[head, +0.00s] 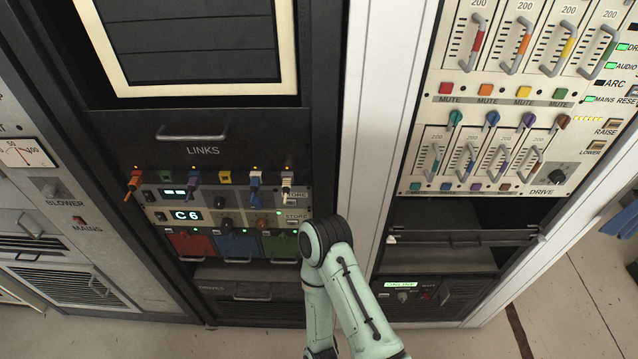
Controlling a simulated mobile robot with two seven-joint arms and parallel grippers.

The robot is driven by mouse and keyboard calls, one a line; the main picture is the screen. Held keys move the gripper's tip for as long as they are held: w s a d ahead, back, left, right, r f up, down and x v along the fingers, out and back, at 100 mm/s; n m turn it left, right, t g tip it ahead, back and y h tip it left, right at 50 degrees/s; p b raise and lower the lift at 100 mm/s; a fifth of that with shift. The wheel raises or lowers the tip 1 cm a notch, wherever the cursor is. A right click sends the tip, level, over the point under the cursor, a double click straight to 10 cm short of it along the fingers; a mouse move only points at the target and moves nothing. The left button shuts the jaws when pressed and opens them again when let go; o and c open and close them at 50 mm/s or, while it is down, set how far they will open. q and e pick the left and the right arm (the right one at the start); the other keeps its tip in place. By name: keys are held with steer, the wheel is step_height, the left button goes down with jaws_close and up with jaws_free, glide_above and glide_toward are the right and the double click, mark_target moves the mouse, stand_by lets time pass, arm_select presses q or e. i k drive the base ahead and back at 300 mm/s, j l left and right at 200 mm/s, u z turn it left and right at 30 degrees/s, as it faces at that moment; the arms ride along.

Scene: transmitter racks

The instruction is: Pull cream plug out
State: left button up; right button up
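A cream plug (287,186) is in the rightmost socket of the plug row on the LINKS panel, with its pale end pointing down and toward me. To its left in the same row are a blue plug (255,187), a yellow one (225,177), a purple one (193,179), a green one (165,176) and a red-orange one (133,183). Neither of my grippers is visible. One of my pale green arms rises from the bottom middle, its bent joint below and right of the cream plug, apart from it in the picture.
Below the plugs are a C6 display (186,215), knobs and red, blue and green blocks (237,245). A LINKS drawer handle (192,134) juts out above. A white rack post (375,130) stands right of the panel. A fader rack (500,110) is farther right.

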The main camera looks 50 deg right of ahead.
mark_target(286, 182)
steer(key=z, duration=1.4)
